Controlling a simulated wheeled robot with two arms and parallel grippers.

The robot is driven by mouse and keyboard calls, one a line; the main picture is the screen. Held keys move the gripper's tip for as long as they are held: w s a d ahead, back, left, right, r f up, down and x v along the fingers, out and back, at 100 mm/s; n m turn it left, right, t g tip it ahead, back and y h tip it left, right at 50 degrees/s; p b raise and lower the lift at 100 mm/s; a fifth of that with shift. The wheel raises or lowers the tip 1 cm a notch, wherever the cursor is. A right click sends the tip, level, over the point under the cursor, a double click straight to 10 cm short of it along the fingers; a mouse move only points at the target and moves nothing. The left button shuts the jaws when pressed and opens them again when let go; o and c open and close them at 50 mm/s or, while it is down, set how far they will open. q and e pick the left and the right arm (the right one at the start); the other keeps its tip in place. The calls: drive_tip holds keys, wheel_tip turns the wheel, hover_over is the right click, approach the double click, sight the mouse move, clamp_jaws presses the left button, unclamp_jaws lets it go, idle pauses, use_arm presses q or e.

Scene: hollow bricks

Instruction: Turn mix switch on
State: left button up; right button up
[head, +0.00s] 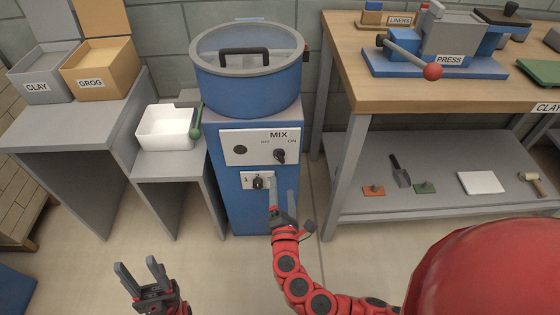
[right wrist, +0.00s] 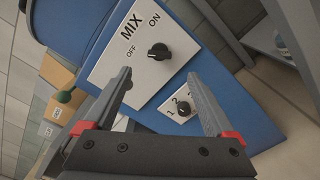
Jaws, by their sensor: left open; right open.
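The mix switch (head: 280,156) is a black knob on a white panel labelled MIX, OFF and ON, on the front of the blue mixer (head: 228,205). Its pointer leans toward the ON side in the head view. The knob also shows in the right wrist view (right wrist: 159,52). A second knob (head: 258,183) with numbers sits on a smaller panel below. My right gripper (head: 284,198) is open and empty in front of the mixer, below and apart from the mix switch. In the right wrist view both knobs appear beyond its fingers. My left gripper (head: 140,272) is open and empty over the floor at lower left.
The mixer's drum (head: 248,85) has a lid with a black handle. A white tray (head: 165,130) and a green scoop (head: 196,125) are on a grey stand at left. A workbench (head: 345,100) with a press (head: 450,45) stands at right.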

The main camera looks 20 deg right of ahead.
sight(280, 160)
drive_tip(key=x, duration=1.1)
drive_tip(key=shift+w+f, duration=0.1)
drive_tip(key=shift+w, duration=0.05)
drive_tip(key=c, duration=1.4)
